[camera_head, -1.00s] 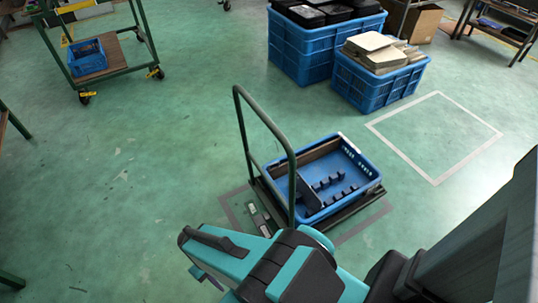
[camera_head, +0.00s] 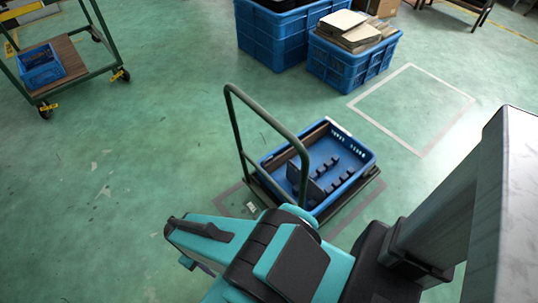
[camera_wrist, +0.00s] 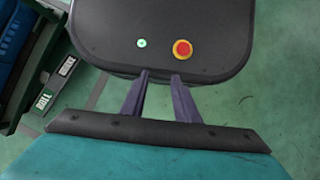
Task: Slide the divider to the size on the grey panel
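The blue tray (camera_head: 355,193) rests on a low trolley with a green hoop handle (camera_head: 262,112). Inside stands a dark divider (camera_head: 300,187), partly hidden behind the handle. Dark notched blocks (camera_head: 335,180) line the tray floor. A dark panel with two pale labels (camera_wrist: 52,84) lies beside the tray in the wrist view; one seems to read "ROLL", the other is unclear. Whether this is the grey panel I cannot tell. My gripper (camera_wrist: 160,78) is empty, its two fingers apart, off to the side of the tray and not touching it.
Larger blue crates (camera_head: 345,62) stand behind, one holding papers. A green cart (camera_head: 66,65) with a small blue bin is at upper left. A white floor square (camera_head: 412,107) is empty. Open green floor lies left of the trolley.

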